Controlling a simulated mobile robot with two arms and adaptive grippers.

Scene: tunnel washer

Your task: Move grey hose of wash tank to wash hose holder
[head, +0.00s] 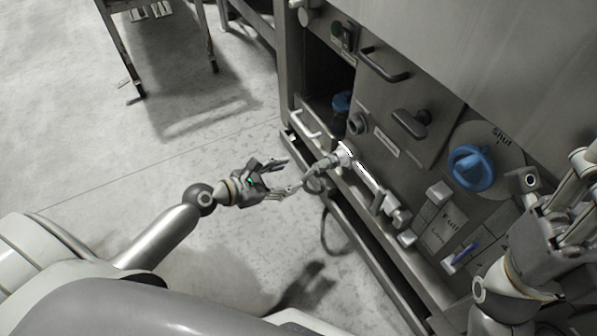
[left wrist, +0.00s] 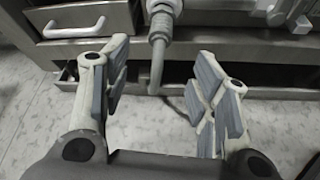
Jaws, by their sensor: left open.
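The grey hose (head: 323,168) hangs from a pale fitting on the front of the washer and droops towards the floor. In the left wrist view, its ribbed collar and hose (left wrist: 158,48) show between and beyond my fingers. My left gripper (head: 289,176) is open and empty, just left of the hose in the head view; its fingers (left wrist: 160,88) are apart and pointed at the hose. I cannot tell for certain which part is the wash hose holder. My right gripper (head: 578,172) is at the right edge, partly cut off, near the panel; its opening is unclear.
A drawer handle (left wrist: 73,29) is left of the hose. A metal-legged stand (head: 160,40) is at upper left. Floor left is clear.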

